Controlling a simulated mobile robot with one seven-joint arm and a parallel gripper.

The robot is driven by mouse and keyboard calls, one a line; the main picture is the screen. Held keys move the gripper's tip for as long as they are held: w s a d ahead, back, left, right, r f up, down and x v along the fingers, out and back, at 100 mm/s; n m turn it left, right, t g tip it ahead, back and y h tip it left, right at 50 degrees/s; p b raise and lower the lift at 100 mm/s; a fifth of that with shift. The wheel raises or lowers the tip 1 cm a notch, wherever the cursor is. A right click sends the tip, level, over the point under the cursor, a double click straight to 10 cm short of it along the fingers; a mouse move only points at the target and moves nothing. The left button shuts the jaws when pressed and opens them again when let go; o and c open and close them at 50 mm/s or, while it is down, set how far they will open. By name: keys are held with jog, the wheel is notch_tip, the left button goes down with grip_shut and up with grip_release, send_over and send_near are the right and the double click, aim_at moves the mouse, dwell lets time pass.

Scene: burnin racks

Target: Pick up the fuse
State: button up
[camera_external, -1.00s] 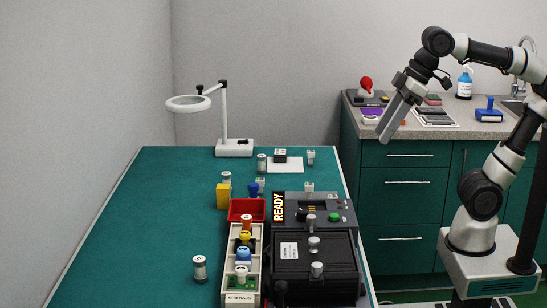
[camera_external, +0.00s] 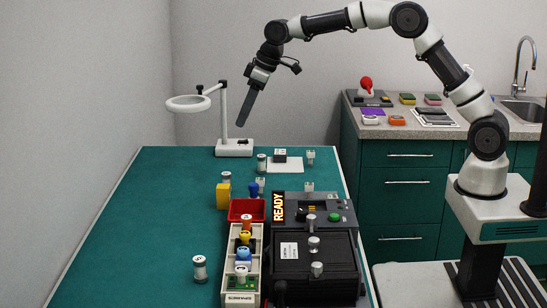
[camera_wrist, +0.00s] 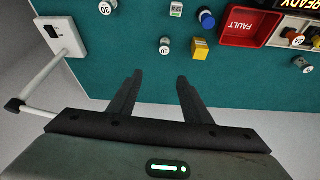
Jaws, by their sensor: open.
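Several small parts stand on the green bench, and I cannot tell for sure which is the fuse. Silver cylinders with numbered white tops include one marked 10 (camera_wrist: 165,46), one marked 30 (camera_wrist: 106,7) and one at front left (camera_external: 200,268). A small pale block with a green mark (camera_wrist: 176,9) stands beside a blue-topped part (camera_wrist: 207,19). Similar pale parts stand at the back right (camera_external: 310,157) and behind the tester (camera_external: 309,187). My gripper (camera_external: 243,122) is open and empty, above the bench's back; its fingers show apart in the wrist view (camera_wrist: 160,75).
A ring lamp (camera_external: 235,146) stands at the back. A yellow block (camera_external: 223,196), red FAULT bin (camera_external: 235,206), SPARES rack (camera_external: 228,285) with several parts, READY sign (camera_external: 278,207) and black unit (camera_external: 340,270) fill the front right.

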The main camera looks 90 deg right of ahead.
aim_at(229, 173)
jog(key=x, duration=0.5)
jog(key=s+x, duration=0.1)
jog(key=x, duration=0.4)
jog(key=s+x, duration=0.1)
jog(key=x, duration=0.5)
jog(key=shift+a+f, duration=0.3)
jog(key=shift+f, duration=0.15)
jog(key=x, duration=0.5)
jog(key=shift+s+a+f, duration=0.1)
jog(key=shift+a+f, duration=0.1)
jog(key=shift+a, duration=0.05)
grip_shut()
